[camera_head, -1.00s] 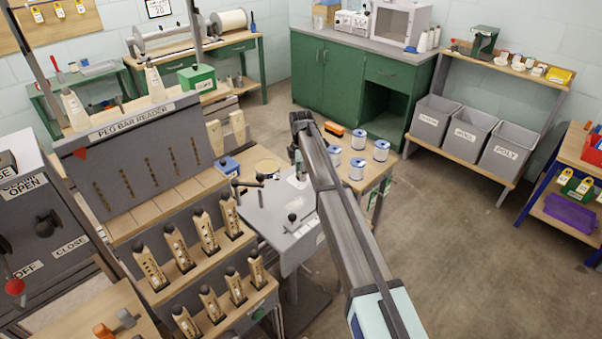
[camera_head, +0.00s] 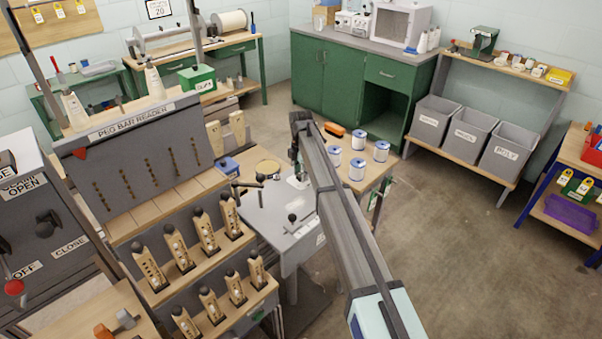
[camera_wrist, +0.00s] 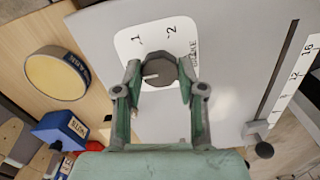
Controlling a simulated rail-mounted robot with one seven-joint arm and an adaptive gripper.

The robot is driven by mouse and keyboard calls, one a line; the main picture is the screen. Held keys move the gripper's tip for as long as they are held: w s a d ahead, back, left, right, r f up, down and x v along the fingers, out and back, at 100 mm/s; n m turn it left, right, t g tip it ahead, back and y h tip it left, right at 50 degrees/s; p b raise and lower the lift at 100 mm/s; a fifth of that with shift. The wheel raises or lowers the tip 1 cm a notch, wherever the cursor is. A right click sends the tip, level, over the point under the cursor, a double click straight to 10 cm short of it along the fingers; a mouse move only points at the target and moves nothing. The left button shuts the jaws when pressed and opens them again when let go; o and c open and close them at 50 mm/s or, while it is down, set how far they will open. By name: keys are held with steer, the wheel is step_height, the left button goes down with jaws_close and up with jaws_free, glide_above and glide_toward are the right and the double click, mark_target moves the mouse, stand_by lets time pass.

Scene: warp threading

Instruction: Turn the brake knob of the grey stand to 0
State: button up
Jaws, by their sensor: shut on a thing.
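The grey stand (camera_head: 270,206) is left of my arm in the head view; its grey top (camera_wrist: 225,60) fills much of the wrist view. The dark round brake knob (camera_wrist: 159,72) sits on a white dial plate (camera_wrist: 150,40) marked 1, 2 and partly hidden lettering. A light pointer line on the knob points to the left in the wrist view, below the 1. My gripper (camera_wrist: 158,80) is shut on the knob, one finger on each side. In the head view my gripper (camera_head: 299,150) is over the stand's far side, and the knob is hidden there. No 0 mark is visible.
A numbered scale (camera_wrist: 298,75) with a slider lies on the stand's right side in the wrist view. A round tan pad (camera_wrist: 57,77) and a blue box (camera_wrist: 60,130) are on the wooden bench to the left. White-and-blue spools (camera_head: 357,169) stand right of my arm.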

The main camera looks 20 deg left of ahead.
steer(key=o, duration=1.1)
steer(key=shift+f, duration=0.1)
steer(key=shift+o, duration=0.2)
step_height(320, 180, up, 12)
steer(key=shift+r, duration=0.2)
